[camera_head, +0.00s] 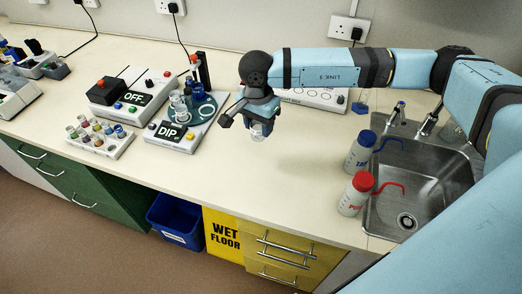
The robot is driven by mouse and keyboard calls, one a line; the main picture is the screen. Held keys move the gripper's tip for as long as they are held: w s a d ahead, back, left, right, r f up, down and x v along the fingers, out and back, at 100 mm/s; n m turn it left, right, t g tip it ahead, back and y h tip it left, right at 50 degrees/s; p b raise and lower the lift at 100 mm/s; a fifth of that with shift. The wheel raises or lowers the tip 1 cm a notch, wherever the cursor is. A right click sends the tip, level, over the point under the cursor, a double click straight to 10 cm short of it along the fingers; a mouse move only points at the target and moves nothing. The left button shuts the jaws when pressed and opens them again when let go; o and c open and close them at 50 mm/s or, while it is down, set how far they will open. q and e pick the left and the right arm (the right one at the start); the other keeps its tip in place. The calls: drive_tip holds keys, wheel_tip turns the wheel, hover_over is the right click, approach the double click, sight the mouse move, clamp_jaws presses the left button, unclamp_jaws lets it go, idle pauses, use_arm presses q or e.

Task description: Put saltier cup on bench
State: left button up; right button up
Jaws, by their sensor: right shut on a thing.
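My right gripper (254,119) points down and is shut on a small clear cup (258,131). It holds the cup over the middle of the bench (228,190), to the right of the DIP device. I cannot tell from this view how high the cup is or whether it touches the bench. More small cups (180,108) stand on the DIP device (173,135). The saltiness of any cup cannot be read here. My left gripper is out of view.
The OFF device (112,107) and a rack of vials (101,144) stand at left. A blue-capped bottle (359,153) and a red-capped bottle (352,199) stand beside the sink (432,171). A white panel (318,99) lies behind my arm. The front middle bench is clear.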

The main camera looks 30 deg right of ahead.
wheel_tip(320, 180, down, 7)
drive_tip(key=shift+f+p, duration=0.15)
drive_tip(key=shift+p, duration=0.35)
wheel_tip(320, 180, down, 5)
drive_tip(key=shift+p, duration=0.4)
drive_tip(key=shift+f+b, duration=0.2)
drive_tip(key=shift+b, duration=0.1)
drive_tip(key=o, duration=0.9)
drive_tip(key=shift+r, duration=0.15)
